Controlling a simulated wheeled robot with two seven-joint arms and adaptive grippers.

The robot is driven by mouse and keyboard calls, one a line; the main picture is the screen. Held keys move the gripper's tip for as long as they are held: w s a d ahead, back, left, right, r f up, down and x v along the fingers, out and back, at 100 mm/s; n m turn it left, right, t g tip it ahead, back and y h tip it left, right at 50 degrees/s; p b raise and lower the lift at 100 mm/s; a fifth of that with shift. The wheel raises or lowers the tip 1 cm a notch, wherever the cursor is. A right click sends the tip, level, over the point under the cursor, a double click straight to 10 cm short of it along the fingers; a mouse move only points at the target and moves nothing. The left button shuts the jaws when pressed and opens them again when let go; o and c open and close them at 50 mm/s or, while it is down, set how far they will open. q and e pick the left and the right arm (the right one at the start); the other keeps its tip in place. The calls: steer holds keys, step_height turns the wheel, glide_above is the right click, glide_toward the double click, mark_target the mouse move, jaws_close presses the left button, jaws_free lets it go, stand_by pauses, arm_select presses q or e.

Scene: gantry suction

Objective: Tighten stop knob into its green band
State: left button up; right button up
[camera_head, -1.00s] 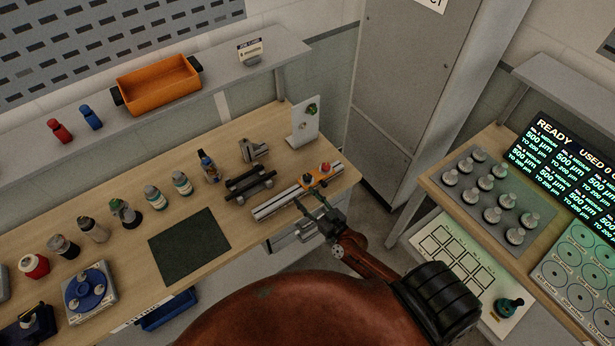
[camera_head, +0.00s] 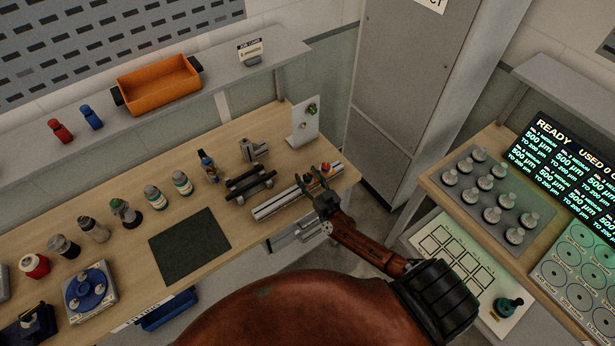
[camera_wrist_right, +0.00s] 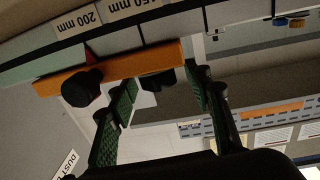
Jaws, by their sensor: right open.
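My right gripper (camera_head: 318,188) is at the right end of a grey slotted rail (camera_head: 275,207) at the bench's front edge. In the right wrist view my right gripper (camera_wrist_right: 160,82) is open, its green-padded fingers apart with nothing visibly held. An orange bar (camera_wrist_right: 150,63) lies just beyond the fingertips. A black round knob (camera_wrist_right: 82,88) stands out from the bar, left of the fingers. A second dark part (camera_wrist_right: 142,78) shows between the fingers, partly hidden. A pale green strip (camera_wrist_right: 35,68) shows beside the bar; I cannot tell whether it is the knob's band. My left gripper is out of view.
The rail carries 150 mm and 200 mm labels (camera_wrist_right: 135,5). A red knob (camera_head: 325,168) stands near its right end. A black clamp fixture (camera_head: 248,184) and an upright white plate (camera_head: 303,128) stand behind. A dark mat (camera_head: 190,247) lies left, with several bottles beyond.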

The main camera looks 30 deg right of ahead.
steer(key=c, duration=1.2)
steer(key=m+h+p, duration=0.1)
steer(key=p, duration=0.1)
steer(key=m+h+p, duration=0.1)
steer(key=h+p, duration=0.1)
steer(key=shift+r, duration=0.25)
steer(key=m+g+h+p, duration=0.1)
steer(key=m+h+p, duration=0.1)
steer(key=h, duration=0.1)
steer(key=shift+a+f, duration=0.1)
steer(key=shift+f+m+g+h+p, duration=0.1)
steer(key=shift+m+g+h+p, duration=0.25)
steer(key=shift+m+h, duration=0.4)
steer(key=o, duration=1.2)
steer(key=shift+s+f, duration=0.1)
steer(key=shift+s, duration=0.05)
